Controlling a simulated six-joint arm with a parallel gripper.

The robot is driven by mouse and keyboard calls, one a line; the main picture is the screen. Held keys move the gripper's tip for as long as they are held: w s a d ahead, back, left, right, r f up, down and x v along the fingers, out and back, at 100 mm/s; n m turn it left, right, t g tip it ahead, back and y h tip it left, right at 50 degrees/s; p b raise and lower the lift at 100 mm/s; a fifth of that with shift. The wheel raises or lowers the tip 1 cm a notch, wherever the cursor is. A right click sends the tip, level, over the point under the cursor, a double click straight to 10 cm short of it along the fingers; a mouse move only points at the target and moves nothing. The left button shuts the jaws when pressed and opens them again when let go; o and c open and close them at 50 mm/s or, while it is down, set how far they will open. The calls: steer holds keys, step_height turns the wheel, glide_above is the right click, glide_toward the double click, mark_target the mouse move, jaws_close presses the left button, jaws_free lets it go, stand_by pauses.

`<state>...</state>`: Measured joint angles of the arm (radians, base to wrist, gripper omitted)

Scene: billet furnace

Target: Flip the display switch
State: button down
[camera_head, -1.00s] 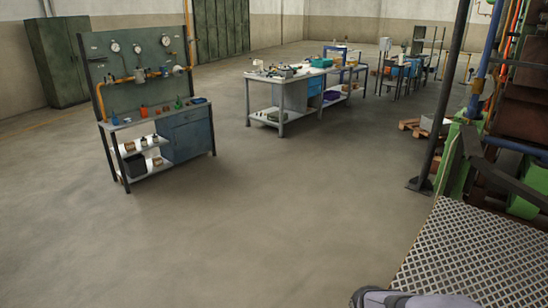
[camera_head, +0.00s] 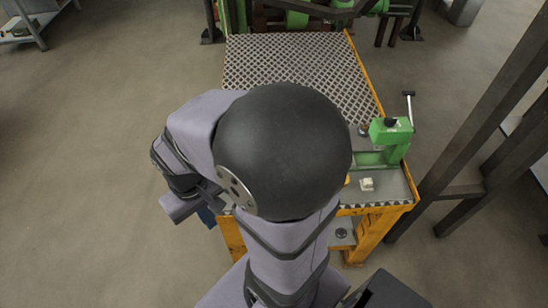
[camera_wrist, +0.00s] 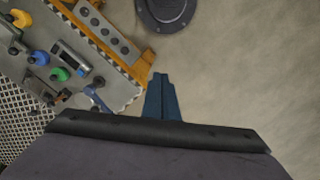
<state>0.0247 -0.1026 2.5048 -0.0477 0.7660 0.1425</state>
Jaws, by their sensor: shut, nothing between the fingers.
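My gripper (camera_wrist: 160,92) shows in the wrist view with its blue fingers together and empty, over bare floor beside a worktable. A grey panel (camera_wrist: 118,85) at the upper left of that view carries a yellow knob (camera_wrist: 20,18), a blue knob (camera_wrist: 39,58), a green knob (camera_wrist: 59,74) and a small dark display-like box (camera_wrist: 71,58). Small levers stand near them, but I cannot tell which one is the display switch. My gripper is to the right of the panel and apart from it. In the head view my arm hides much of the table's near part.
A small pale block (camera_head: 367,184) lies near the device. Dark steel posts (camera_head: 490,110) stand to the right. The floor at the left is open.

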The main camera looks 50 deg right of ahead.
steer(key=w+d+f+m+g+h+b, duration=0.2)
steer(key=d+f+m+g+h+b, duration=0.1)
steer(key=d+m+b, duration=0.6)
steer(key=w+d+f+m+g+h+b, duration=0.1)
steer(key=d+f+m+g+h+b, duration=0.1)
steer(key=d+f+m+b, duration=0.3)
steer(key=d+m+g+b, duration=0.1)
steer(key=d+m+b, duration=0.3)
steer(key=d+m, duration=0.7)
steer(key=shift+w+d+h, duration=0.4)
steer(key=shift+d, duration=0.65)
steer(key=shift+r, duration=0.1)
steer(key=shift+w+d+r, duration=0.2)
steer(key=shift+w+d, duration=0.3)
steer(key=shift+d, duration=0.05)
steer(key=shift+r+p, duration=0.15)
steer(key=shift+p, duration=0.15)
